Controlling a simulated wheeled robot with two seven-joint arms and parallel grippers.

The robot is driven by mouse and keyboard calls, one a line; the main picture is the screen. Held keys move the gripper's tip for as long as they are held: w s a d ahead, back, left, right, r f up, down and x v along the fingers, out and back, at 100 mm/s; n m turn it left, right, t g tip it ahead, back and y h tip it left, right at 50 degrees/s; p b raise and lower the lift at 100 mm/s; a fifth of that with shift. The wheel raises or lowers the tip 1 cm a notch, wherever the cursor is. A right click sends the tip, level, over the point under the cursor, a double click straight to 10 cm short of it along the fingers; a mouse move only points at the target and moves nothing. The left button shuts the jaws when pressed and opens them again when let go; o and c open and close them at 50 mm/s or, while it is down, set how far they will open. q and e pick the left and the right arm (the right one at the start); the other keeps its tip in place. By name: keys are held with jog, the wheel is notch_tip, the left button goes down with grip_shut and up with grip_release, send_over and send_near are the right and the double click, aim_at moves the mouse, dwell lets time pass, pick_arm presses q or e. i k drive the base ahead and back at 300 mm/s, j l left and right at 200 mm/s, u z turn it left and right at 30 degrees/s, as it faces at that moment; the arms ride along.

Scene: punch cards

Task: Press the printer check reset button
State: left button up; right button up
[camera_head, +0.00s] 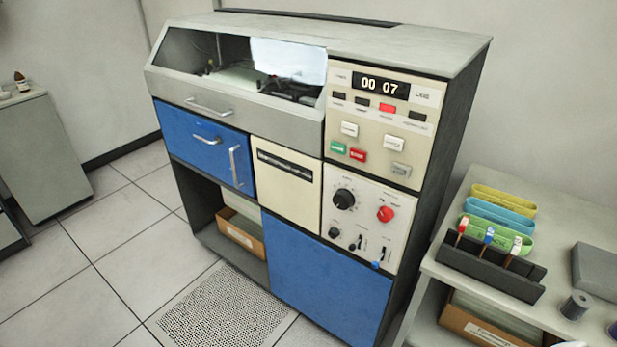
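The printer cabinet has a cream control panel (378,125) at its upper right. Its display (381,86) reads 00 07. Below is a row of indicator windows; one, the red indicator (387,107), is bright and the others are dark. Under them are a left white button (349,129), a right white button (394,144), a green button (338,148), a red button (357,155) and a grey button (400,170). The labels are too small to read, so I cannot tell which is check reset. Neither of my grippers is in view.
A lower panel (346,260) has a black knob (344,199), a red knob (385,214) and small switches. Tiled floor (90,260) is clear at the front left, beside a perforated mat (225,310).

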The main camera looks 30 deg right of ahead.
aim_at(403, 171)
jog(key=z, duration=1.2)
